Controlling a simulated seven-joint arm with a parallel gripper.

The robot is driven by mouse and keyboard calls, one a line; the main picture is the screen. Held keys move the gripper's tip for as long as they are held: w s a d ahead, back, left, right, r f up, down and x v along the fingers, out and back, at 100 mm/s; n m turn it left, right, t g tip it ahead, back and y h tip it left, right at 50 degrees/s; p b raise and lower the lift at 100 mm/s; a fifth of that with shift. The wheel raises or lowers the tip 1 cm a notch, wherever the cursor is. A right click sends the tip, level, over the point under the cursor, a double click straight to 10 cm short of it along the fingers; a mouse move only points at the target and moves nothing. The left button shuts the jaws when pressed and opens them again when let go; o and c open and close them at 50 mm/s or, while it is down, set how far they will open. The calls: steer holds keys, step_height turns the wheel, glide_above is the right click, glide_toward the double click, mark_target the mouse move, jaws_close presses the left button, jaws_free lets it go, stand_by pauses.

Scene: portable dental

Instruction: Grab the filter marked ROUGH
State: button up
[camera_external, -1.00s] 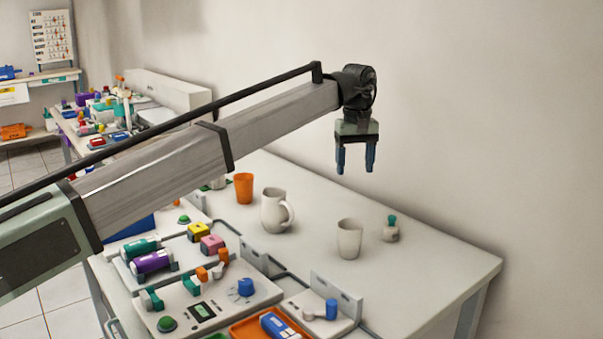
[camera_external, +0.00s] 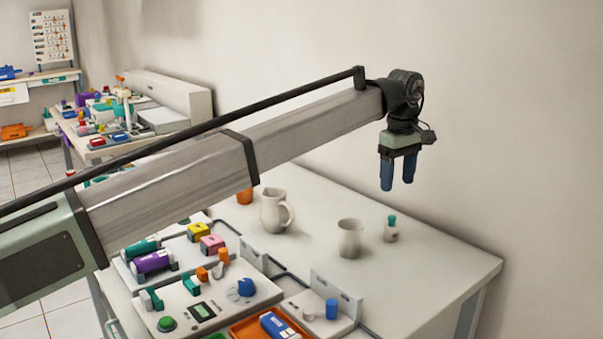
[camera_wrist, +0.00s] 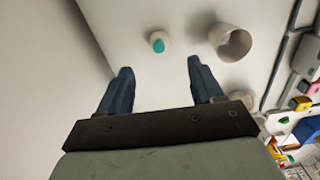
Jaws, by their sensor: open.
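No ROUGH marking is readable in either view, so I cannot tell which thing is that filter. Cylinders on the bench unit include a purple one (camera_external: 153,261) and a green one (camera_external: 140,247). A blue cylinder (camera_external: 278,325) lies in an orange tray (camera_external: 245,329). Their lettering is too small to read. My gripper (camera_external: 397,186) hangs above the far right of the bench, fingers down, open and empty. In the wrist view its two blue fingers (camera_wrist: 160,65) are apart with nothing between them, and a small teal-topped bottle (camera_wrist: 158,44) shows beyond them.
A white cup (camera_external: 349,239) and a white pitcher (camera_external: 275,214) stand on the bench, with the teal-topped bottle (camera_external: 391,230) further right. An orange cup (camera_external: 245,196) is partly hidden by my arm. A wall is behind. The bench's right end (camera_external: 455,265) is clear.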

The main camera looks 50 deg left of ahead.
mark_target(392, 217)
step_height(392, 217, down, 8)
steer(key=shift+w+a+f, duration=0.1)
steer(key=shift+a+f, duration=0.1)
steer(key=shift+f, duration=1.15)
steer(key=shift+w+a+f, duration=0.1)
steer(key=shift+a+f, duration=0.05)
steer(key=shift+f, duration=1.2)
steer(key=c, duration=1.1)
steer(key=shift+r, duration=0.1)
